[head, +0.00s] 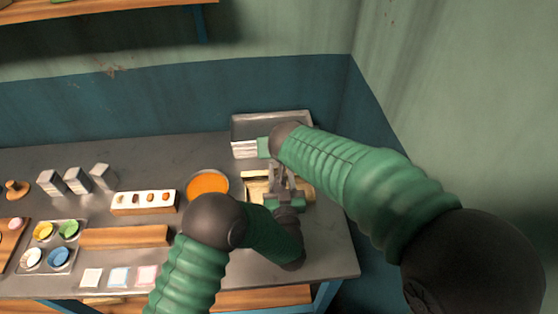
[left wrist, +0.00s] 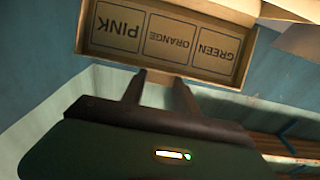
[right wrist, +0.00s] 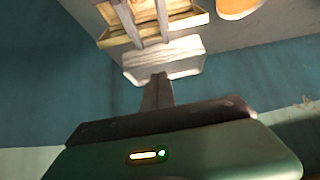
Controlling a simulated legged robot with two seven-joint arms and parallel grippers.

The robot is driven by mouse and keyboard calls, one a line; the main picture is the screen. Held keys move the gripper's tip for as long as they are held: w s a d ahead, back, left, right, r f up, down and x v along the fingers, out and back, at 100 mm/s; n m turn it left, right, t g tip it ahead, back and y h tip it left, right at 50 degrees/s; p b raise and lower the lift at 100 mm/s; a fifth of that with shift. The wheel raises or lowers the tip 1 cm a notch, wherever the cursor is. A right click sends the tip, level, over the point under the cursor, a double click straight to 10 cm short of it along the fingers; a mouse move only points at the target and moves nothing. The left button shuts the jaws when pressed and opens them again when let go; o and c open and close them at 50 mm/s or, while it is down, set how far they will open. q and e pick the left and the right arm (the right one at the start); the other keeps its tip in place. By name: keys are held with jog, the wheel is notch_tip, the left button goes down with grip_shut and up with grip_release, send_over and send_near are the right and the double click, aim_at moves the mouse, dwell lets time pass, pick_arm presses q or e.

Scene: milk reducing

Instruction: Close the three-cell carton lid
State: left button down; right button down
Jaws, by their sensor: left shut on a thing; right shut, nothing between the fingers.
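The tan carton (head: 256,190) stands at the right end of the table, partly hidden by my left gripper. In the left wrist view, its framed panel (left wrist: 170,62) reads PINK, ORANGE and GREEN, upside down. My left gripper (head: 283,172) reaches over the carton, its fingers (left wrist: 157,88) spaced apart at the panel's near edge and shut on part of the carton. The exact grip and the lid's angle are unclear. My right gripper (head: 264,148) is beyond the carton, its fingers (right wrist: 157,80) shut and empty. The carton (right wrist: 190,28) also shows in the right wrist view.
A metal tray (head: 270,119) stands behind the carton, close to my right gripper. An orange-filled bowl (head: 207,184) is left of it. A white holder (head: 144,203), a wooden block (head: 124,237) and a tray of small cups (head: 51,245) lie farther left.

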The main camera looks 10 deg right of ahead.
jog(key=w+f, duration=0.1)
jog(key=f, duration=0.1)
jog(key=w+f, duration=0.1)
jog(key=f, duration=0.2)
jog(key=w+f, duration=0.1)
jog(key=f, duration=0.2)
jog(key=shift+w+f, duration=0.25)
jog(key=shift+w, duration=0.05)
jog(key=shift+s+f, duration=0.15)
jog(key=shift+s, duration=0.15)
